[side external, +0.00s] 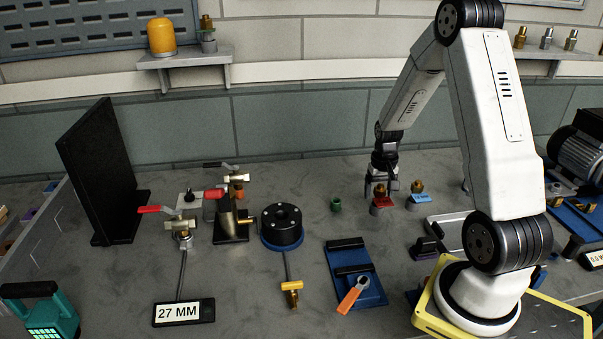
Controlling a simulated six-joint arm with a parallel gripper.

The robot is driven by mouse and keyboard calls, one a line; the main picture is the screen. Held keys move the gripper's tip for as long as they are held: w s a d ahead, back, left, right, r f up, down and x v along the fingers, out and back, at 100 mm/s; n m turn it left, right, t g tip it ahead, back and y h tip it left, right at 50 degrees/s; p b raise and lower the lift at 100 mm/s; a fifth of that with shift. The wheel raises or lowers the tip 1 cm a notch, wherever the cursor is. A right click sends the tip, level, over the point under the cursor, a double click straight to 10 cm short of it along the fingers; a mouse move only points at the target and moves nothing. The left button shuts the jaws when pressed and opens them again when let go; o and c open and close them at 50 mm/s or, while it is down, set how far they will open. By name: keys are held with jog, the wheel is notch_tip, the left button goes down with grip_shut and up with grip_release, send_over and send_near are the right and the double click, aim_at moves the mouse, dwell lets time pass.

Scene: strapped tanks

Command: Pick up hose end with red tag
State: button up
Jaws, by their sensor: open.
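The hose end with the red tag (382,203) stands on the grey bench right of centre, a short fitting with a red tag around it. My gripper (379,188) is open and points down, directly over or around the top of this hose end. Its fingers partly hide the fitting, and I cannot tell whether they touch it. A similar hose end with a blue tag (418,198) and brass top stands just to the right, close to my gripper.
A small green fitting (336,205) lies to the left. Bare bench lies behind the green fitting.

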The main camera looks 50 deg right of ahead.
jog(key=shift+f, duration=0.9)
grip_shut()
